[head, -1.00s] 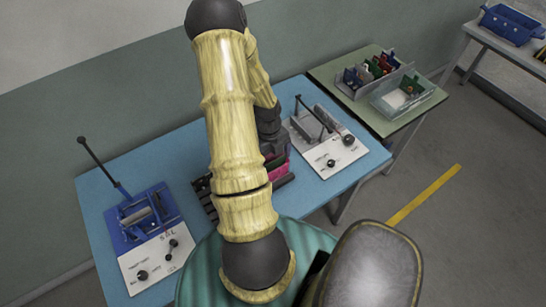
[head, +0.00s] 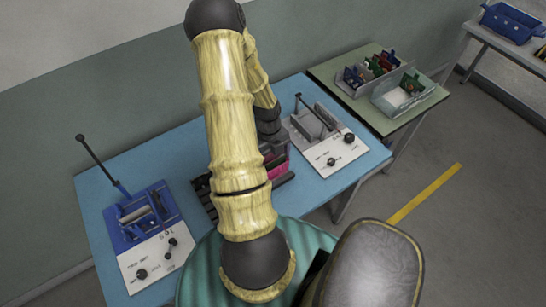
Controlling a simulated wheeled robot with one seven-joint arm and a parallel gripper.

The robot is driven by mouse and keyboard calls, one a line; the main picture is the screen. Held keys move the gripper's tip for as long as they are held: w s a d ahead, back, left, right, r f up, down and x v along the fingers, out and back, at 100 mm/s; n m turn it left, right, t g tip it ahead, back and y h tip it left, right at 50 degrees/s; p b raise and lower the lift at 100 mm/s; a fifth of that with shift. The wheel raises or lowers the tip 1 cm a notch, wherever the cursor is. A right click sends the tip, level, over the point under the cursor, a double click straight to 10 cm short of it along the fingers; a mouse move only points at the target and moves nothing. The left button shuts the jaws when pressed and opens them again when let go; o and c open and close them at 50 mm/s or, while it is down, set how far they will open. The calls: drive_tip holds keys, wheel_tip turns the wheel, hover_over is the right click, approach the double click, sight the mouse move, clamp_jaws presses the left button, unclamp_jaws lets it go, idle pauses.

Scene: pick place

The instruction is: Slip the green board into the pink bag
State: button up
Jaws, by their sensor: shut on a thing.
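Several boards, green ones among them, stand in a grey bin (head: 370,76) on the green side table; a green board (head: 385,60) shows at its right side. A green piece (head: 412,84) also lies in the clear tray. A pink thing (head: 277,165), perhaps the pink bag, shows in part beside my arm on the blue table; the rest is hidden. The end of my arm (head: 268,128) reaches down at that pink thing. My gripper's fingers and anything between them are hidden behind my arm links.
A blue fixture (head: 142,216) with a raised lever stands at the left of the blue table (head: 100,190). A grey fixture (head: 308,122) with a lever stands at the right. Dark rails (head: 203,190) lie near my arm. A clear tray (head: 425,97) stands on the side table (head: 330,70).

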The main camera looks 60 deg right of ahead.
idle(0.3)
drive_tip(key=o, duration=0.7)
drive_tip(key=shift+r, duration=0.1)
wheel_tip(320, 180, up, 8)
drive_tip(key=p, duration=0.7)
idle(0.5)
drive_tip(key=shift+w, duration=0.1)
idle(0.6)
